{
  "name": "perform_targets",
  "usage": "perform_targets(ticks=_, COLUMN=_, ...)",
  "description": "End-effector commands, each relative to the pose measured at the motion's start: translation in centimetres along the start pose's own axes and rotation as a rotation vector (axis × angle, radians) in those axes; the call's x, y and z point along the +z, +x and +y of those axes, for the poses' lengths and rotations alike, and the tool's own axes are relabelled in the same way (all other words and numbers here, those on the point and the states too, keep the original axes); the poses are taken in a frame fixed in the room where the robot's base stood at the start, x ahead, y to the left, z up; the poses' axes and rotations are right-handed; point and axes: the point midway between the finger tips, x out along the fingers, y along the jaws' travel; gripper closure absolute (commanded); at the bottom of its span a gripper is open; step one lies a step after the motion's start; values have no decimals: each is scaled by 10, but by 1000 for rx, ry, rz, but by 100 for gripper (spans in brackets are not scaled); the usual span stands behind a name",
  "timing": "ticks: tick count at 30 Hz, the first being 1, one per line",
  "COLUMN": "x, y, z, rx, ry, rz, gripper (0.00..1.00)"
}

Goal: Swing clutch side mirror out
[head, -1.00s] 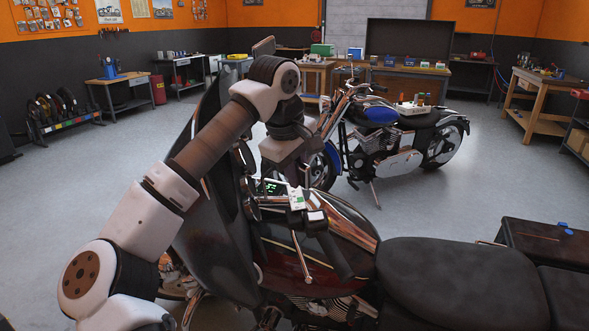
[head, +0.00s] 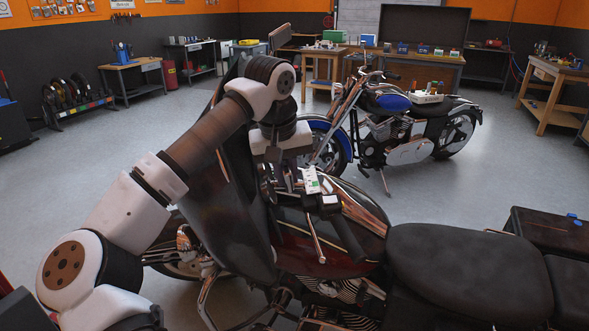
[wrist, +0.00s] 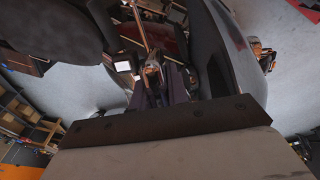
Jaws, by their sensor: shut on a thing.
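My gripper (head: 290,182) points down at the near, clutch-side handlebar of the dark red motorcycle. In the wrist view its fingers (wrist: 165,90) are closed around a small, partly hidden shiny part (wrist: 152,72), which appears to be on the clutch side mirror's mount. The mirror's glass is not clearly seen. The black handlebar grip (head: 349,238) and a thin coppery lever (head: 317,238) are just right of my gripper. A flat brownish plate (head: 279,38) shows above my wrist; I cannot tell whether it is a mirror.
The dark fairing (head: 235,200) stands close on the left of my gripper. The tank (head: 365,215) and black seat (head: 455,270) extend right. A blue motorcycle (head: 390,103) stands behind with clear floor between. Workbenches (head: 135,72) line the walls.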

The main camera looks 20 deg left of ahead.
Motion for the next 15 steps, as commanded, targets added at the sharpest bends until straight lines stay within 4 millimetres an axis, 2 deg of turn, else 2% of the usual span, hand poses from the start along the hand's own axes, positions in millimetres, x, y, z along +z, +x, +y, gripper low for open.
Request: perform_targets(ticks=15, x=0, y=-1, z=-7, rx=-9, ry=63, rz=2, gripper=100)
